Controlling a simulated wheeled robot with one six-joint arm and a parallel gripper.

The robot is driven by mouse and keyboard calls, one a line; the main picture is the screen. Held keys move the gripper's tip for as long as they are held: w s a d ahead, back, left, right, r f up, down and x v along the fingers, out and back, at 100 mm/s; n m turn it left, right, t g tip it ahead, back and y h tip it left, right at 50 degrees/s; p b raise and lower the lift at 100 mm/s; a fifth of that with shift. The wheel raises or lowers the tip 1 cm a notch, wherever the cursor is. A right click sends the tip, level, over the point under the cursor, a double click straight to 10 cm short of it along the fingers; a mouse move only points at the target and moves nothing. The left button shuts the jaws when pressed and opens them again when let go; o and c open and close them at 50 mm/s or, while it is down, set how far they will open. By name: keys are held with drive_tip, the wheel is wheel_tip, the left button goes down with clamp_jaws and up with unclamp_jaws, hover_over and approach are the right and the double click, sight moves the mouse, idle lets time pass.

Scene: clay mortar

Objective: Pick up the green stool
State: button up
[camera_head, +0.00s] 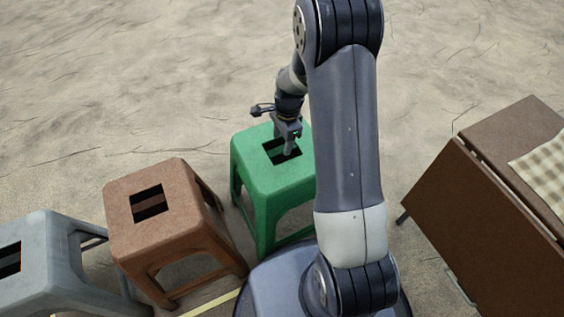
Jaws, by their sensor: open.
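The green stool (268,183) stands upright on the ground near the middle of the head camera view, with a dark rectangular slot in its seat. My arm hides its right side. My gripper (289,150) is at the seat, pointing down at the slot. It is open, and one finger appears to reach into the slot. The picture is too small to tell whether a finger touches the slot's edge.
A brown stool (185,227) stands close to the left of the green one, and a grey stool (50,270) stands further left. A brown table (490,225) with a checked cloth (548,170) is at the right. The sandy ground behind is clear.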

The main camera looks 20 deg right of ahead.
sight(282, 152)
wheel_tip(282, 152, down, 6)
drive_tip(key=shift+a+f+b, duration=0.1)
drive_tip(key=shift+f+b, duration=0.15)
drive_tip(key=shift+b, duration=0.75)
drive_tip(key=shift+s+r, duration=0.1)
clamp_jaws()
idle(0.6)
